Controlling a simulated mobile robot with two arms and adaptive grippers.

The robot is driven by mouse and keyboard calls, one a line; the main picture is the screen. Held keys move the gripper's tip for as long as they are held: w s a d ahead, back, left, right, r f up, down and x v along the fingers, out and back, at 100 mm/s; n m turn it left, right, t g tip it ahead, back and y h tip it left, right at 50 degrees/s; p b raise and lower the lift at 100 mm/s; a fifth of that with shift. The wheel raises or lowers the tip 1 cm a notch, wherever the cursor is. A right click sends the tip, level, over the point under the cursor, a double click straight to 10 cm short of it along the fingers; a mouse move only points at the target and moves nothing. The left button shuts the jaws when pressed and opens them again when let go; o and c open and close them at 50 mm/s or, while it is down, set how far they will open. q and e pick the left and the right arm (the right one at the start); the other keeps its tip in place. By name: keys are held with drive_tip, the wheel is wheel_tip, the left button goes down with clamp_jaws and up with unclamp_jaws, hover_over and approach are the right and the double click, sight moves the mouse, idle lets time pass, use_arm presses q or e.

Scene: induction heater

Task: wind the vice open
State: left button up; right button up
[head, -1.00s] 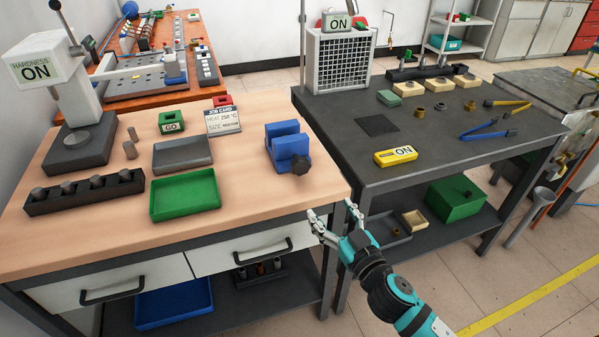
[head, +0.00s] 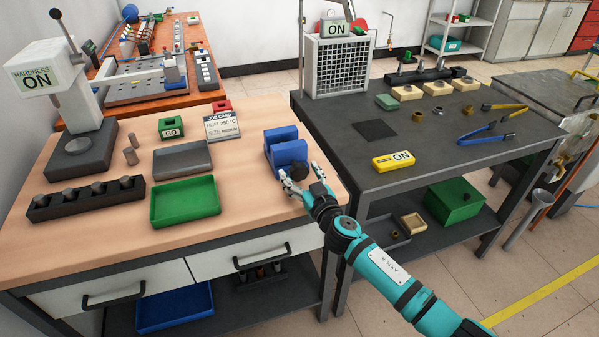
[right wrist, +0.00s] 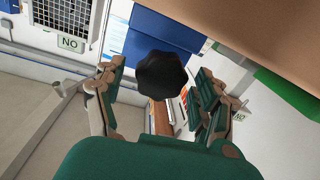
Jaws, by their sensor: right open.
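The blue vice (head: 284,146) stands near the right end of the wooden bench. Its dark knob (head: 298,171) is on the side facing me. In the right wrist view the black lobed knob (right wrist: 162,75) sits between the spread fingers of my right gripper (right wrist: 158,90), with a gap on each side. The vice body shows as a blue block (right wrist: 165,30) behind it. In the head view my right gripper (head: 301,178) is at the knob and partly hides it. It is open and holds nothing. My left gripper is not in view.
The hardness tester (head: 75,110) stands at the far left.

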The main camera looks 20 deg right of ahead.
drive_tip(key=shift+w+a, duration=0.1)
drive_tip(key=shift+w, duration=0.25)
drive_tip(key=shift+c, duration=0.4)
drive_tip(key=c, duration=1.1)
drive_tip(key=shift+n, duration=0.3)
